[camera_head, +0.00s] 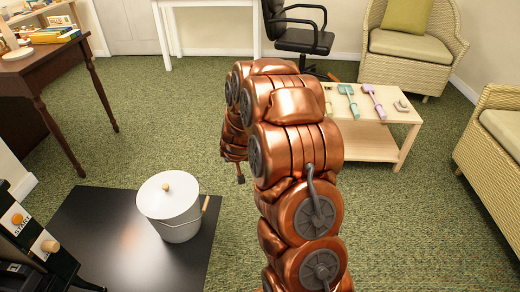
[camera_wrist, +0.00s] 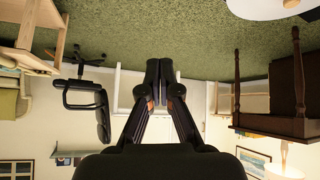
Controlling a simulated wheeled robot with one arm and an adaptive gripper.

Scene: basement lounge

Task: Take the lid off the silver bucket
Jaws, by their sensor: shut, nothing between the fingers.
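The silver bucket (camera_head: 180,228) looks whitish and stands upright on a black surface at the lower left of the head view. Its lid (camera_head: 155,196) sits on top, with a small wooden knob (camera_head: 167,187) in the middle. A wooden handle grip shows at the bucket's right side. In the wrist view, which is upside down, part of the lid (camera_wrist: 262,10) shows at the top right edge. My gripper (camera_wrist: 163,72) is shut and empty, pointing out over the carpet. In the head view its tip is small and dark, right of the bucket and apart from it.
The black surface (camera_head: 100,223) has free room left of the bucket. A dark device (camera_head: 30,240) stands at the lower left. A dark wooden desk (camera_head: 45,62) is behind. A low light-wood table (camera_head: 365,145) with toy-like tools stands right of my arm. Green carpet lies open between.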

